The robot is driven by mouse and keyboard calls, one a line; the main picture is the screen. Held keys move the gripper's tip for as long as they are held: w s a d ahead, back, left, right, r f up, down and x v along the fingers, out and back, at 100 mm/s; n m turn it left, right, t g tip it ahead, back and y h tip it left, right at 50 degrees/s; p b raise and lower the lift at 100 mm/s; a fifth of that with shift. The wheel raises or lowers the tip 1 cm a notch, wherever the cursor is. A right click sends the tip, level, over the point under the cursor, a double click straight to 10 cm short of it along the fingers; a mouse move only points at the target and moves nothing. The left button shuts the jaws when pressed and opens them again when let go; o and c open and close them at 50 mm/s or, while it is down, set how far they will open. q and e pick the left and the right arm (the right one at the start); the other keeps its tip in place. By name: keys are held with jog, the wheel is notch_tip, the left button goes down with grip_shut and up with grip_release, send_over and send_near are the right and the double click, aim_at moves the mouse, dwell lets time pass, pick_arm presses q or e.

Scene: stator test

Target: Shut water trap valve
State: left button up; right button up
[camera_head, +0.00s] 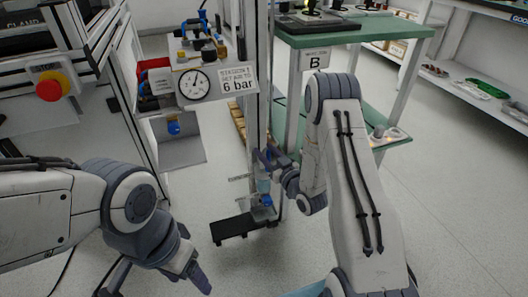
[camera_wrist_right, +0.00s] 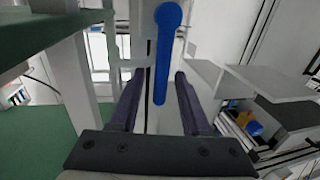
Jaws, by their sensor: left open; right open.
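A blue lever handle (camera_wrist_right: 165,55), likely the water trap valve's, hangs upright in the right wrist view, with its rounded end at top. My right gripper (camera_wrist_right: 155,85) is open, with one dark finger on each side of the lever's lower part; I cannot tell if either touches it. In the head view my right gripper (camera_head: 272,160) is at the grey post, just above a pale blue bowl-like part (camera_head: 264,186) with a darker blue piece at its bottom. My left gripper (camera_head: 196,277) is open and empty at lower left, above the floor.
A gauge (camera_head: 195,84) and a "6 bar" sign (camera_head: 238,79) are on the station at left, near a red stop button (camera_head: 52,86). A black tray-like plate (camera_head: 232,229) is low by the post. A green bench (camera_head: 350,32) stands behind my right arm. Open floor lies at right.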

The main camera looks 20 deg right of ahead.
jog(key=shift+x, duration=0.85)
grip_shut()
jog(key=shift+s, duration=0.1)
dwell(0.7)
